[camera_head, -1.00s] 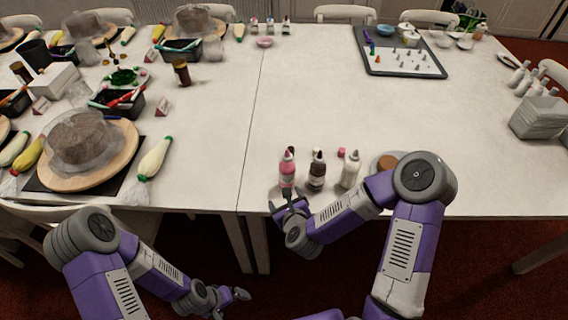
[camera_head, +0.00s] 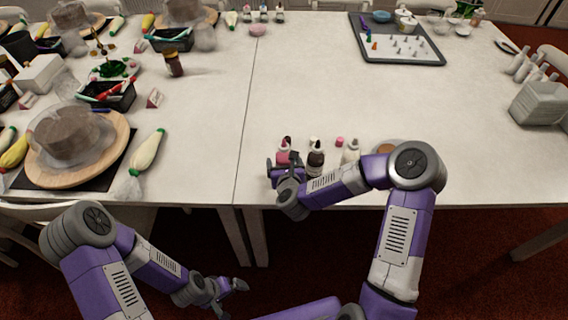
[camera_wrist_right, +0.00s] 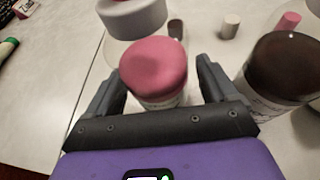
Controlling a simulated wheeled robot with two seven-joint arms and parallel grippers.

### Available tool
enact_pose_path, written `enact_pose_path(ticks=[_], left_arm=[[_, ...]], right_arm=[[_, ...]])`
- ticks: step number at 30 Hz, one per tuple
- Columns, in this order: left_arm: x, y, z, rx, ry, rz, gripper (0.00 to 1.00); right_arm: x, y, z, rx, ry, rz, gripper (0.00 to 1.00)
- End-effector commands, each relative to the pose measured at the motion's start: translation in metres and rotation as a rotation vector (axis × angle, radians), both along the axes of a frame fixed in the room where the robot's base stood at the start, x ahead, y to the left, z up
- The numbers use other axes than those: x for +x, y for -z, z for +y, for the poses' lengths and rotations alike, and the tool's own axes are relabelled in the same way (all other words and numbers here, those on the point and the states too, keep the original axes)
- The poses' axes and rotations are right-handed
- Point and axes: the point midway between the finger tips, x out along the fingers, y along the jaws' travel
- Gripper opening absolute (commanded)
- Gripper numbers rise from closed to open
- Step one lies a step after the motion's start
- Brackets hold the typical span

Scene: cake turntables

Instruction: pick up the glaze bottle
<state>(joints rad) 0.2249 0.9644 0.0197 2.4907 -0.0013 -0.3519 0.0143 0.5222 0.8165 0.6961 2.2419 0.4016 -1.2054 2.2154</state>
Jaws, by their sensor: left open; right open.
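Three glaze bottles stand in a row near the table's front edge: a pink one (camera_head: 284,156), a dark brown one (camera_head: 316,160) and a white one (camera_head: 350,153). My right gripper (camera_head: 283,163) is open at the pink bottle, with a finger on either side of it. Whether the fingers touch the pink bottle cannot be told. My left gripper (camera_head: 230,294) is open and empty, below the table's front edge.
Small caps, one of them pink (camera_head: 340,141), lie behind the bottles. A covered cake on a wooden turntable (camera_head: 110,158) and a piping bag (camera_head: 147,150) are at left. A grey tray (camera_head: 428,60) is at the back. The table's middle is clear.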

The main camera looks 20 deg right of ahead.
Motion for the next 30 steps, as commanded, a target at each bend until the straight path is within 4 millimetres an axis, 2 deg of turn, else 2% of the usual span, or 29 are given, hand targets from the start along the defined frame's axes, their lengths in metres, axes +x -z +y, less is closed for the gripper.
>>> enact_pose_path(ticks=[5,12,22,26,30], left_arm=[[0.0,0.0,0.0,0.0,0.0,0.0,1.0],[0.0,0.0,0.0,0.0,0.0,0.0,1.0],[0.0,-0.002,0.0,0.0,0.0,0.0,1.0],[0.0,-0.01,0.0,0.0,0.0,0.0,1.0],[0.0,-0.022,0.0,0.0,0.0,0.0,1.0]], right_arm=[[0.0,0.0,0.0,-0.001,0.0,0.0,0.85],[0.0,0.0,0.0,-0.001,0.0,0.0,0.48],[0.0,-0.006,0.0,-0.001,0.0,-0.004,0.48],[0.0,-0.026,0.0,-0.001,-0.001,-0.006,0.48],[0.0,-0.056,0.0,-0.003,-0.001,-0.007,0.48]])
